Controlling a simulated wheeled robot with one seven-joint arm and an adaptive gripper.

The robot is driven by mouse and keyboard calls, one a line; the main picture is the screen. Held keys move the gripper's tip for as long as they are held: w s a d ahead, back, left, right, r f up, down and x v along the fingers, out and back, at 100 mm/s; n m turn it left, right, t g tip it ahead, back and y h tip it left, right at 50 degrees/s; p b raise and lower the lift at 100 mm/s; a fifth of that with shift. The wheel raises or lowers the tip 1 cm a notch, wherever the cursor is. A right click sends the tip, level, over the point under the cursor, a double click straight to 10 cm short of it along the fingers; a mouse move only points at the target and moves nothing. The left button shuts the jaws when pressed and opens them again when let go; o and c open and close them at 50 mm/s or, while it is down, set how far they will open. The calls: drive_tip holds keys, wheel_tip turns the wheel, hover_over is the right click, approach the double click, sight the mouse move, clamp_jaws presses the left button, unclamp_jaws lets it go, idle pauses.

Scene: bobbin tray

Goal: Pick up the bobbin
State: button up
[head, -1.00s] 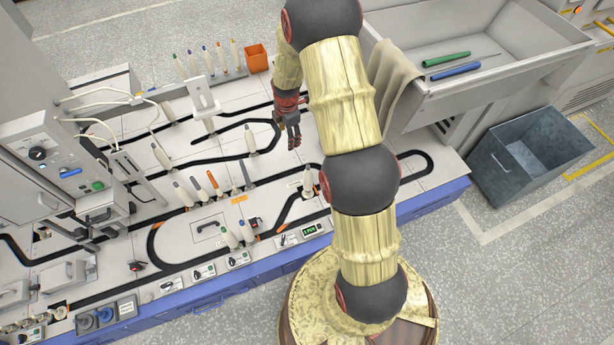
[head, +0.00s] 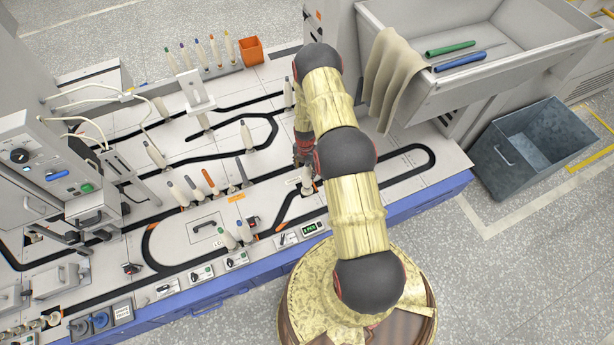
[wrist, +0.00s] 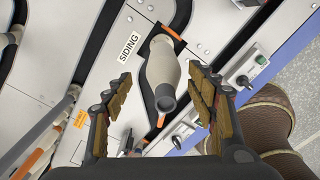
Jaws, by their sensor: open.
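A cream bobbin (wrist: 163,68) with a grey tip stands beside the SIDING label in the wrist view. In the wrist view my gripper (wrist: 160,88) is open, with one finger on each side of the bobbin. Gaps show between the bobbin and both fingers, and nothing is held. My arm hides part of the panel behind the gripper in the head view.
Several other bobbins stand on the black tracks, including an orange-tipped one (head: 209,181) to the left. An orange bin (head: 250,49) is at the back. A grey trough (head: 460,90) with a draped cloth (head: 388,75) is at the right.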

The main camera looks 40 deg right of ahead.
drive_tip(key=f, duration=0.1)
drive_tip(key=f+b, duration=0.1)
drive_tip(key=f, duration=0.1)
drive_tip(key=f+b, duration=0.1)
drive_tip(key=f, duration=0.1)
drive_tip(key=shift+s+d, duration=0.2)
drive_tip(key=shift+d, duration=0.05)
drive_tip(key=shift+r, duration=0.15)
drive_tip(key=shift+c, duration=0.4)
drive_tip(key=c, duration=1.1)
drive_tip(key=shift+c, duration=0.7)
